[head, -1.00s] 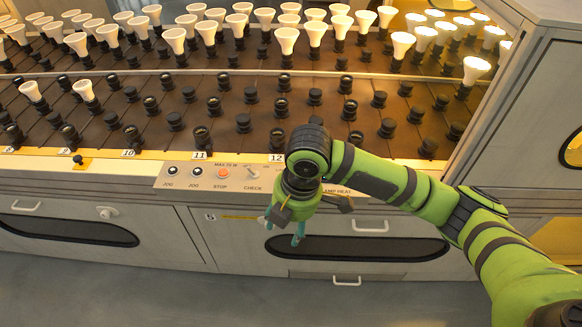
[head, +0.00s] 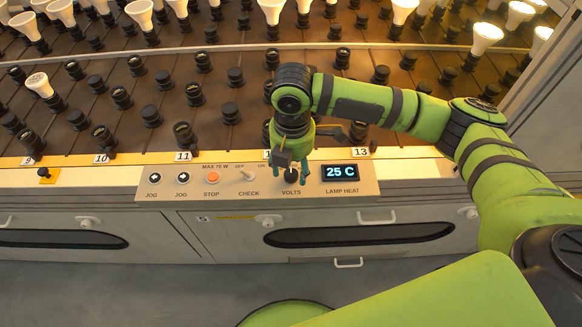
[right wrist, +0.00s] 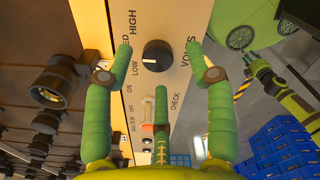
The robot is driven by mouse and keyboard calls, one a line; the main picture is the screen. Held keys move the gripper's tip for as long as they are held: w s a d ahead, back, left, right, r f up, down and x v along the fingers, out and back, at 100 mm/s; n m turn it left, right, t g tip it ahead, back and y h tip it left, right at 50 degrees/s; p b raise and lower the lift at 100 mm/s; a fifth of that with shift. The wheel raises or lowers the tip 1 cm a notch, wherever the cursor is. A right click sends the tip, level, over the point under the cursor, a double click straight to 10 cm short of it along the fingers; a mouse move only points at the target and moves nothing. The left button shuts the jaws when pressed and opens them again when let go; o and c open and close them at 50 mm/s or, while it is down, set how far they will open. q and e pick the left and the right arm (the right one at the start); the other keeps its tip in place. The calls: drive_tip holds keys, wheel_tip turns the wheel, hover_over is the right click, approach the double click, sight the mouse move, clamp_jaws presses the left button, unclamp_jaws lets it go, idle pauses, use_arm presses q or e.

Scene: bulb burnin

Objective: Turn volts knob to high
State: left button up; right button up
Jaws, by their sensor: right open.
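The volts knob (right wrist: 157,55) is round and black, on the light control panel (head: 221,188) above the VOLTS label. In the right wrist view its white mark faces the LOW print; HIGH is printed farther up. My right gripper (head: 291,166) is over the knob in the head view. In the right wrist view its green fingers (right wrist: 157,58) are open, with one on each side of the knob and a third below it. Gaps show around the knob, and I cannot tell of any contact. A small green and dark arm end, perhaps my left, shows at the right wrist view's right.
A lit display (head: 341,172) reading 25 C is right of the knob. The check switch (head: 248,174), red stop button (head: 213,177) and two jog buttons are left. Sockets and white bulbs fill the rack behind. Blue crates (right wrist: 285,145) stand on the floor.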

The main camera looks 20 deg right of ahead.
sight(291, 176)
drive_tip(key=shift+f, duration=0.7)
drive_tip(key=shift+w+f, duration=0.1)
drive_tip(key=shift+f, duration=0.35)
drive_tip(key=shift+c, duration=0.8)
clamp_jaws()
use_arm(q)
drive_tip(key=shift+w, duration=0.8)
drive_tip(key=shift+r, duration=0.1)
drive_tip(key=shift+r, duration=0.15)
